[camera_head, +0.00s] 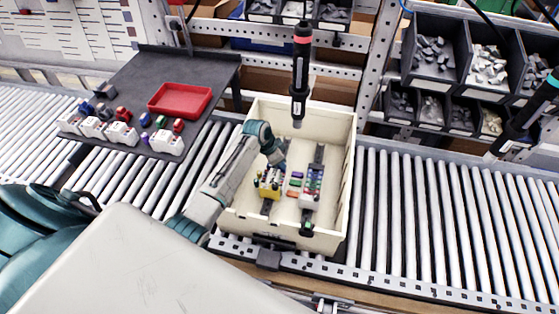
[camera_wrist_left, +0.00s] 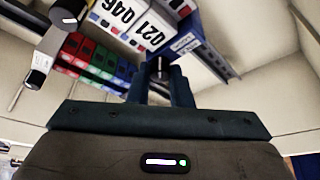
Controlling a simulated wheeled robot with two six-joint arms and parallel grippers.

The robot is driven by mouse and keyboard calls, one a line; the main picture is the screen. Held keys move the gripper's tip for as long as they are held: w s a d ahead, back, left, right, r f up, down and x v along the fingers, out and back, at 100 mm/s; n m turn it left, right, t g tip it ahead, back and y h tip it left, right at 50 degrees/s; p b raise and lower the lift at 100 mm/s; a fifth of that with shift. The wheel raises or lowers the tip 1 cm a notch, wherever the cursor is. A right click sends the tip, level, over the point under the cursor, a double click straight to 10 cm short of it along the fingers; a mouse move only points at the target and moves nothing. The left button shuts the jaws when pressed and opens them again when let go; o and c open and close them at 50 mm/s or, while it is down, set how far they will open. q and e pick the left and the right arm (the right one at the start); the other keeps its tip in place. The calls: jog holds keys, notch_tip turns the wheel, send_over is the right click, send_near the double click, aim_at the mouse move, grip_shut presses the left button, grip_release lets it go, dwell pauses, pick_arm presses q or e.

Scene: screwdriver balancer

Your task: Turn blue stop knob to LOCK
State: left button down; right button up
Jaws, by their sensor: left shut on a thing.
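My left gripper (camera_head: 281,160) reaches down into the cream crate (camera_head: 342,150) from the left, near the parts mounted inside. In the left wrist view its two dark fingers (camera_wrist_left: 160,72) are shut on a small dark knob piece beside a blue block (camera_wrist_left: 205,45) with a printed label. This appears to be the blue stop knob (camera_wrist_left: 159,62); the fingers hide most of it, and its pointer position cannot be read. My right gripper is not in view.
A yellow block (camera_head: 270,184) and a white module row (camera_head: 312,185) stand in the crate. A screwdriver (camera_head: 301,70) hangs above its back part. A dark tray with a red bin (camera_head: 180,101) is at the left. Roller conveyor (camera_head: 430,205) runs clear on the right.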

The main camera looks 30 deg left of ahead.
pick_arm(q)
jog(key=shift+w+r, duration=0.1)
jog(key=c, duration=1.3)
grip_release()
jog(key=shift+s+a+r, duration=0.15)
jog(key=shift+s+r, duration=0.1)
jog(key=shift+r, duration=0.15)
jog(key=b+v, duration=0.3)
jog(key=v, duration=0.6)
jog(key=shift+r, duration=0.45)
